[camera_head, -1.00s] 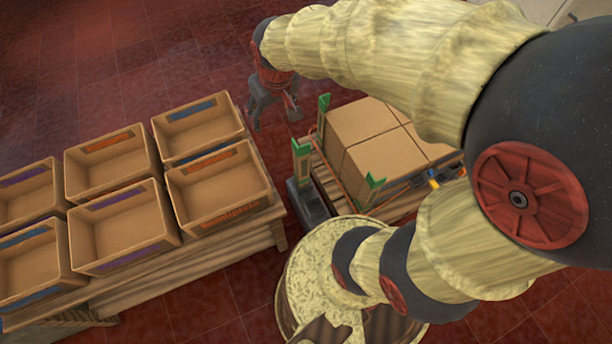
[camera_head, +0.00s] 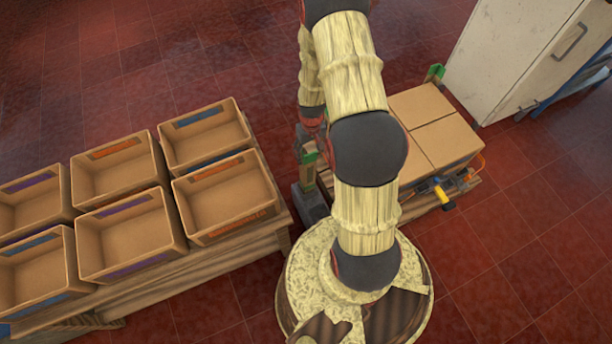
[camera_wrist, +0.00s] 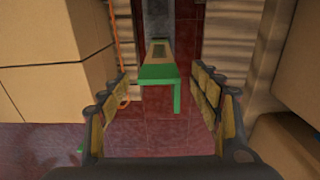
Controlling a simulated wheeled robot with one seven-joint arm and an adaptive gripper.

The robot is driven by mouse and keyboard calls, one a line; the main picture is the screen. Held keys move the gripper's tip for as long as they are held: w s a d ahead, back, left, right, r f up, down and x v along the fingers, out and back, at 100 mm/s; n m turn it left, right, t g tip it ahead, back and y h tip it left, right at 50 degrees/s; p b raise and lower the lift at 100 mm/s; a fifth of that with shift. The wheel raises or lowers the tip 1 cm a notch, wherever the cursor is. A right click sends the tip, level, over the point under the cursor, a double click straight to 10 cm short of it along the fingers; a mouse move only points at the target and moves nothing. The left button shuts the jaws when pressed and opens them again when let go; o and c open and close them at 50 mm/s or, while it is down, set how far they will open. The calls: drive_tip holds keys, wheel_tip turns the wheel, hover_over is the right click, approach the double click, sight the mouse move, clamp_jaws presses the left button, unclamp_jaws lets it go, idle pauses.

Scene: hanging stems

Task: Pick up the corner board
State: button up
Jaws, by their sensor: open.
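The corner board (camera_wrist: 158,70), a tan and green angled piece, shows in the middle of the wrist view with its green end towards me. A green part of it (camera_head: 309,158) shows in the head view above a dark grey stand, mostly hidden by my arm. My gripper (camera_wrist: 160,84) is open, with one finger on each side of the board in the wrist view. Nothing is held. I cannot tell how far the board is from the fingers. In the head view the gripper is largely hidden behind my arm.
Cartons (camera_head: 435,125) on a pallet stand beside the stand (camera_head: 311,203), with another green corner piece (camera_head: 436,73) at their far corner. Several open boxes (camera_head: 225,195) sit on a wooden table at left. A white cabinet (camera_head: 515,55) is at upper right.

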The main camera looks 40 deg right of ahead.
sight(310, 163)
drive_tip(key=f, duration=0.3)
drive_tip(key=shift+s+b, duration=0.2)
drive_tip(key=shift+b, duration=0.2)
drive_tip(key=f+b, duration=0.1)
drive_tip(key=f, duration=0.1)
drive_tip(key=f+b, duration=0.1)
drive_tip(key=f, duration=0.2)
drive_tip(key=shift+w+d+f+b, duration=0.1)
drive_tip(key=shift+w+f+b, duration=0.15)
drive_tip(key=shift+f+b, duration=0.15)
drive_tip(key=shift+c, duration=1)
drive_tip(key=c, duration=1)
